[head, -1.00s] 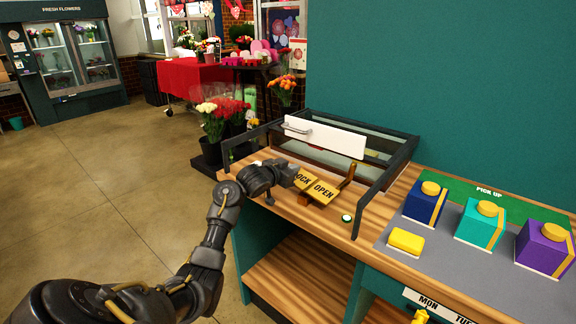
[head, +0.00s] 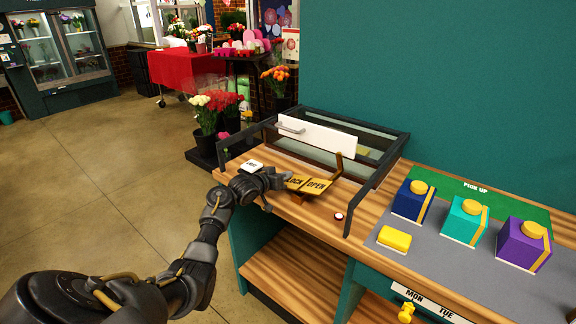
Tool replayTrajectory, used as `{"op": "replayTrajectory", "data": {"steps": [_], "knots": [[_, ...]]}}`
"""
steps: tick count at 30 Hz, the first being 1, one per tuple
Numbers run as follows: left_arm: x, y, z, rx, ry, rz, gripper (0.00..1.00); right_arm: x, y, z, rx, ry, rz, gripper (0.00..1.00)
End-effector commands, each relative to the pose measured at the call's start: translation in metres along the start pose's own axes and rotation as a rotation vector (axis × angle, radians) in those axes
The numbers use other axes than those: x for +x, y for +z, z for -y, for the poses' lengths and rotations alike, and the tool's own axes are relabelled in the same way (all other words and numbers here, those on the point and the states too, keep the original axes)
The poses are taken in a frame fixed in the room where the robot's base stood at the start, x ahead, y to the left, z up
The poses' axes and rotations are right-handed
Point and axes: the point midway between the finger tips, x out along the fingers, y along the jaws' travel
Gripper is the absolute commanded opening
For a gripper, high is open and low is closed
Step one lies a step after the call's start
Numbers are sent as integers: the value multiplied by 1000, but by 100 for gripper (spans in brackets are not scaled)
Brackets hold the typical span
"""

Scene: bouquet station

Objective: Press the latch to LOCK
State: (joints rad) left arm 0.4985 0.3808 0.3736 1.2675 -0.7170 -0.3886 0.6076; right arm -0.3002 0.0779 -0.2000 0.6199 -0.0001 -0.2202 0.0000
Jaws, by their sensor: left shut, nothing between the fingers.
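The latch (head: 314,185) is a yellow rocker plate marked LOCK on its left half and OPEN on its right, with a brown lever arm (head: 338,166) rising at its right end. It sits on the wooden counter in front of a glass-topped case. My left gripper (head: 283,182) is shut and empty at the LOCK end, covering the first letter; it looks in contact, but the exact touch is hidden. A small round indicator (head: 338,215) on the counter shows red. My right gripper is out of view.
The dark-framed case (head: 375,160) has a white front panel with a handle (head: 318,133). A white tag (head: 252,166) lies left of the latch. Blue, teal and purple boxes (head: 523,244) and a yellow block (head: 394,239) stand on the right mat. Flower buckets stand behind left.

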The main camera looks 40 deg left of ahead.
Motion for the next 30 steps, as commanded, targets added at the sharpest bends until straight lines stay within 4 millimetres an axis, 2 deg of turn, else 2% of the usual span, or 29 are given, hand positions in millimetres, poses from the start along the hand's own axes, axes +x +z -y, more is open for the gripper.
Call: {"op": "replayTrajectory", "data": {"steps": [13,17,22,24,30], "knots": [[0,-2,-1,0,1,2,0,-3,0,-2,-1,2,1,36],[-3,-16,-3,1,1,1,0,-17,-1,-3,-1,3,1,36],[-9,-48,-8,2,5,1,0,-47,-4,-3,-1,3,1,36],[-20,-36,-4,5,4,3,0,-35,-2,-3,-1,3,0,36],[-62,-37,-6,7,5,1,0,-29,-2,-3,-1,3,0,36]]}}
